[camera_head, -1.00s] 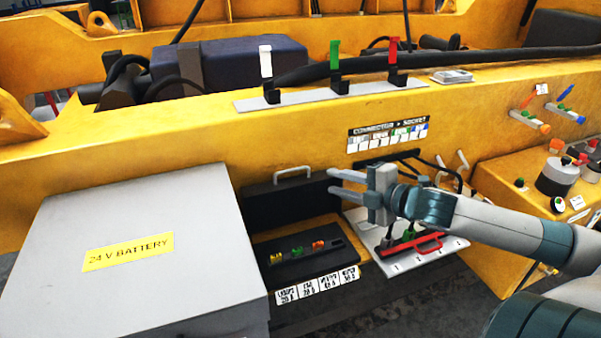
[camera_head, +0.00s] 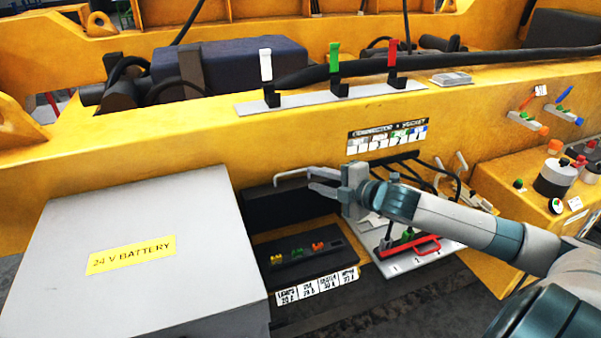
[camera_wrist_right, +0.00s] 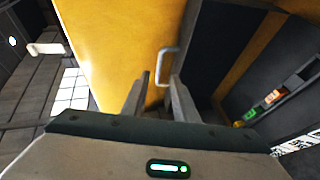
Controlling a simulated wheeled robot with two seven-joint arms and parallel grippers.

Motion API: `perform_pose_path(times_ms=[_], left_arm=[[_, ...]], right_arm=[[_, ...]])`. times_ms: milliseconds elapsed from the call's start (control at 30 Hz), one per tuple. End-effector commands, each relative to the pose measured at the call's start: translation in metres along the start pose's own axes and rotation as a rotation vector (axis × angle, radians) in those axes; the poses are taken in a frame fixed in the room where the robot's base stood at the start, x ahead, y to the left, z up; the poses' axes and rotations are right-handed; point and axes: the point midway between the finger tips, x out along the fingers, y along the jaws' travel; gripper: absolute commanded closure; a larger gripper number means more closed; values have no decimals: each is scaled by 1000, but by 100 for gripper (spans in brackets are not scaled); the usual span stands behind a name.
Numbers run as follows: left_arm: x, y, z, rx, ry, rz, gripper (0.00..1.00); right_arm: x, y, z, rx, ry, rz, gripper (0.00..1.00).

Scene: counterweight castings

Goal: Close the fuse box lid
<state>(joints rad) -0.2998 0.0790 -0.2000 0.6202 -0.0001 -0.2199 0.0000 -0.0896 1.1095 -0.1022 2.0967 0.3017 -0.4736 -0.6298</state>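The fuse box lid (camera_head: 285,208) is a dark panel standing upright at the back of the fuse box (camera_head: 290,266), so the box is open. A pale bar handle (camera_head: 285,178) sits at the lid's top edge. My right gripper (camera_head: 311,180) is open, with its fingers pointing left at the right end of the handle. In the right wrist view, the handle (camera_wrist_right: 166,62) shows just beyond the two parted fingertips (camera_wrist_right: 158,80), roughly in line with the gap. I cannot tell whether a finger touches it. My left gripper is not in view.
A grey battery box (camera_head: 150,220) stands left of the fuse box. Yellow, green and orange fuses (camera_head: 297,252) sit inside the box. A white plate (camera_head: 440,252) with a red-handled bar (camera_head: 415,246) lies under my right forearm. A yellow beam (camera_head: 250,130) runs behind.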

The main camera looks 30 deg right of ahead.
Motion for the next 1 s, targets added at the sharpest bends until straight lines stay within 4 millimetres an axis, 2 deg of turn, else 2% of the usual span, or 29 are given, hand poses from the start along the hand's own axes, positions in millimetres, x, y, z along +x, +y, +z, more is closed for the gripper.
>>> perform_pose_path(times_ms=[600,1000], left_arm=[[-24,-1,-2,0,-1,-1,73],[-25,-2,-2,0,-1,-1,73]], right_arm=[[61,2,-1,0,0,1,74],[68,0,-1,-2,1,0,74]])
